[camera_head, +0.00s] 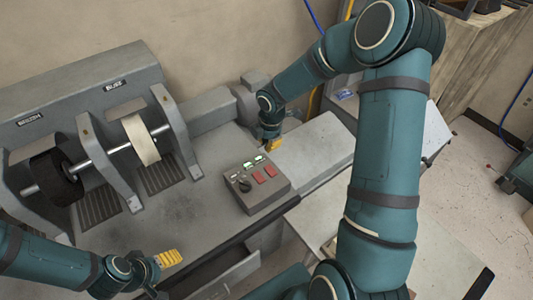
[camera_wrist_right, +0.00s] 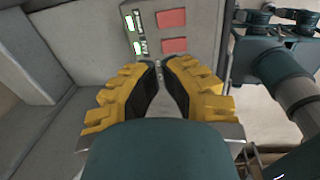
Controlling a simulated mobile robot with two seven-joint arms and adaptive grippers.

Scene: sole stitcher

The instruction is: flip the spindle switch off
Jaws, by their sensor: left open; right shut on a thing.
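The grey control box (camera_head: 262,201) stands on the machine bed, with two red buttons, a black knob and green-lit indicators on its top. My right gripper (camera_head: 273,146) is at the box's far edge, and in the right wrist view its two yellow-and-black fingers (camera_wrist_right: 161,66) converge there. They are shut on a small grey piece, seemingly the spindle switch (camera_wrist_right: 159,72), mostly hidden between the fingertips. Both green indicators (camera_wrist_right: 138,48) look lit. My left gripper (camera_head: 168,258) is open and empty, low at the left near the front edge of the machine.
A grinding machine (camera_head: 85,75) stands at the left, with a dark wheel (camera_head: 55,178) and a pale wheel (camera_head: 141,139) on a shaft between grey guards. The machine bed is clear between the wheels and the control box. A wooden cabinet (camera_head: 478,75) stands at the back right.

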